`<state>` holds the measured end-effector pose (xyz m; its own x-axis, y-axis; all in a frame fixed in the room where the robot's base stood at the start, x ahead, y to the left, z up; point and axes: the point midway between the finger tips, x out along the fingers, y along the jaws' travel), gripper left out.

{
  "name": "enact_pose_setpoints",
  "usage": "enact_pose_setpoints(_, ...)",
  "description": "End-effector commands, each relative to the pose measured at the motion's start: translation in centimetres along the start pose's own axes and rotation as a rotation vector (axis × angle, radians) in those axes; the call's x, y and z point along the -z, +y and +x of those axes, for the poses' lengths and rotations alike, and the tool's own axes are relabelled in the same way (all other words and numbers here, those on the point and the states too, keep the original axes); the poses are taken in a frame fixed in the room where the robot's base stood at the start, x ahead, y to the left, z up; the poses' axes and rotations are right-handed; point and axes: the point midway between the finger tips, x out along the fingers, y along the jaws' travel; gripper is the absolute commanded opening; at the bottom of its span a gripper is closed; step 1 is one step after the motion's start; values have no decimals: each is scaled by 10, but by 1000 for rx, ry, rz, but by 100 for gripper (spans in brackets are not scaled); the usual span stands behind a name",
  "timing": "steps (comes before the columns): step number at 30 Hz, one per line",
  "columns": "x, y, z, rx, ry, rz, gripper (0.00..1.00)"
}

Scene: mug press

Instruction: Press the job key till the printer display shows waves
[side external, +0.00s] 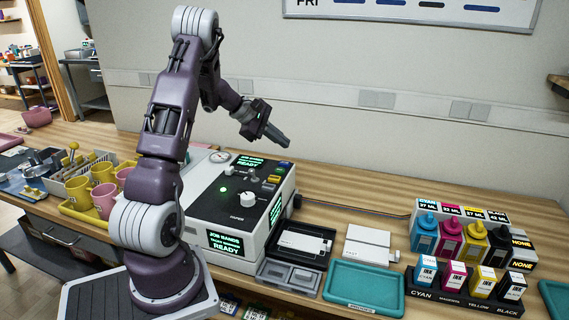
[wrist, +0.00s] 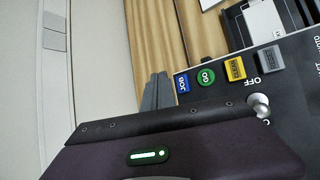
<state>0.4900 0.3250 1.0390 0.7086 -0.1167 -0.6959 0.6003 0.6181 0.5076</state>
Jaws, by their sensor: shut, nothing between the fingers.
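The printer (side external: 240,195) is a white box with a black top panel. Its green front display (side external: 230,243) reads JOB BANDS, with READY below. A small top display (side external: 249,162) also ends in READY. The blue job key (wrist: 182,83) is at the end of a key row in the wrist view, beside a round green key (wrist: 206,77). My gripper (side external: 284,143) is shut and empty, above the printer's back right corner. In the wrist view, its fingers (wrist: 158,88) appear just left of the job key; I cannot tell the height gap.
A yellow key (wrist: 235,68) and a grey key (wrist: 270,58) continue the row, near a pale knob (wrist: 260,104). Right of the printer are a black tray (side external: 302,243), a teal tray (side external: 365,287) and ink bottles (side external: 449,237). Mugs (side external: 104,198) stand left.

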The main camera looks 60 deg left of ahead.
Motion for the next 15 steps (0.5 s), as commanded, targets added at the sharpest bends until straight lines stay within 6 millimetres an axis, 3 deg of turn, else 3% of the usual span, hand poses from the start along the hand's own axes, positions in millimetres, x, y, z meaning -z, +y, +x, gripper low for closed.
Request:
enact_pose_setpoints(6, 13, -13, 18, 1, 1, -2, 0)
enact_pose_setpoints(15, 18, -18, 24, 0, 1, 0, 0)
